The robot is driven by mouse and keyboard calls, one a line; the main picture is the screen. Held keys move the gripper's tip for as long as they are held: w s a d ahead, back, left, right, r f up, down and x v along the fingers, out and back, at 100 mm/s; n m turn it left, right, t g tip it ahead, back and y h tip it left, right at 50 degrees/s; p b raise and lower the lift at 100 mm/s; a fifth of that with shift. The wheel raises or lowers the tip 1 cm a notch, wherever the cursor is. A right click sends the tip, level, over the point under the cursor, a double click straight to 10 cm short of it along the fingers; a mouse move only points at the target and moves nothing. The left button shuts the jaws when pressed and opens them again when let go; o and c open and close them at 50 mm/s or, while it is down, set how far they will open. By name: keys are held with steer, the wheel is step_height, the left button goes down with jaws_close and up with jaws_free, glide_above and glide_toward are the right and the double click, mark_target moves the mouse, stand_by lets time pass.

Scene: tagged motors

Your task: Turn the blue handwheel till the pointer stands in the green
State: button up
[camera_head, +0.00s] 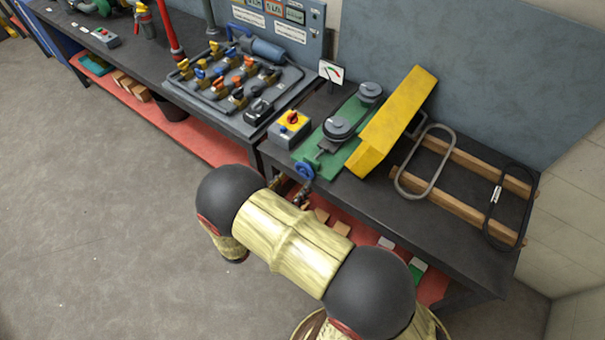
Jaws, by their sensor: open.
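The blue handwheel (304,170) sits at the front edge of a green base plate (331,158) that carries a belt drive with two grey pulleys. A small white gauge card (332,72) with green and red marks stands behind the drive. Its pointer is too small to read against the green. My gripper (292,189) shows only in part, low in front of the bench edge, just below and to the left of the handwheel. It is open and looks empty. My arm hides much of it, and I cannot tell whether it touches the wheel.
A yellow guard (397,122) leans beside the drive on the right. Belts lie on wooden rails (466,202) at the right. A valve tray (228,108) fills the left bench. Floor is free at left.

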mark_target(303, 173)
steer(key=shift+b+x, duration=0.45)
steer(key=shift+x, duration=2.25)
steer(key=c, duration=0.3)
steer(key=c, duration=0.7)
steer(key=shift+c, duration=0.8)
steer(key=shift+m, duration=0.4)
steer(key=shift+m+b, duration=0.9)
steer(key=shift+m, duration=1.8)
steer(key=o, duration=1.2)
steer(key=shift+c, duration=0.2)
